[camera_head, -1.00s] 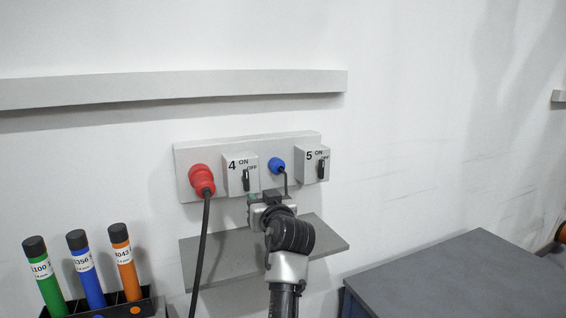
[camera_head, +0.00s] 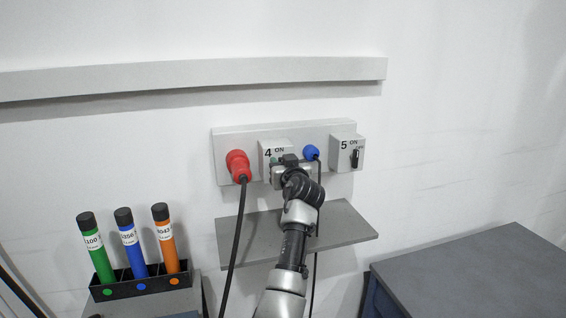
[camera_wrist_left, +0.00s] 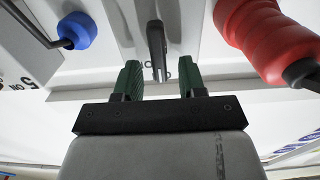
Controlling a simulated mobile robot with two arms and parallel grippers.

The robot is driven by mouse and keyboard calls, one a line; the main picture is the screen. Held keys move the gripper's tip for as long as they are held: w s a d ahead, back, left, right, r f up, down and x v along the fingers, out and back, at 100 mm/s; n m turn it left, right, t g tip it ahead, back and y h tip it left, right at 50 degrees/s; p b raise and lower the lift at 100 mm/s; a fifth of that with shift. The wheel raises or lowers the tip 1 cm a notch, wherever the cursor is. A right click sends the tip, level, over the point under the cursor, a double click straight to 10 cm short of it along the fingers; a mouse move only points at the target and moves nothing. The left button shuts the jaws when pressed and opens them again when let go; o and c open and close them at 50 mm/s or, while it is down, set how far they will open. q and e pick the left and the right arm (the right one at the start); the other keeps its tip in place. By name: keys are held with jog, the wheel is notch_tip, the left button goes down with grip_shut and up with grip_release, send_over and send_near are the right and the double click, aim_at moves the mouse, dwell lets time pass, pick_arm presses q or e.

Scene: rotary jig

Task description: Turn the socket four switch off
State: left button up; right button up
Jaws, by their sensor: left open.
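The socket four switch box (camera_head: 267,148) is light grey, marked 4 and ON, on the wall panel. My left gripper (camera_head: 281,163) is in front of it and hides its handle in the head view. In the left wrist view the dark switch handle (camera_wrist_left: 156,48) stands between the two green fingertips of the open left gripper (camera_wrist_left: 160,76), with a gap on both sides. The lettering by the handle is partly hidden, so I cannot tell its setting. My right gripper is not in view.
A red plug (camera_head: 238,165) with a black cable is left of the box. A blue plug (camera_head: 311,152) and switch box five (camera_head: 348,150) are to its right. A grey shelf (camera_head: 345,222) juts out below. A rack (camera_head: 125,290) of coloured tubes stands lower left.

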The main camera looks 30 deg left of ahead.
pick_arm(q)
grip_shut()
jog(key=shift+w+m, duration=0.1)
jog(key=shift+m, duration=0.2)
jog(key=m+p, duration=0.1)
jog(key=m, duration=0.4)
jog(key=f+m+p, duration=0.1)
jog(key=m, duration=0.5)
jog(key=w+d+f+m+p, duration=0.1)
jog(key=m, duration=0.5)
jog(key=shift+w+d, duration=0.1)
jog(key=shift+m, duration=0.4)
dwell(0.3)
grip_release()
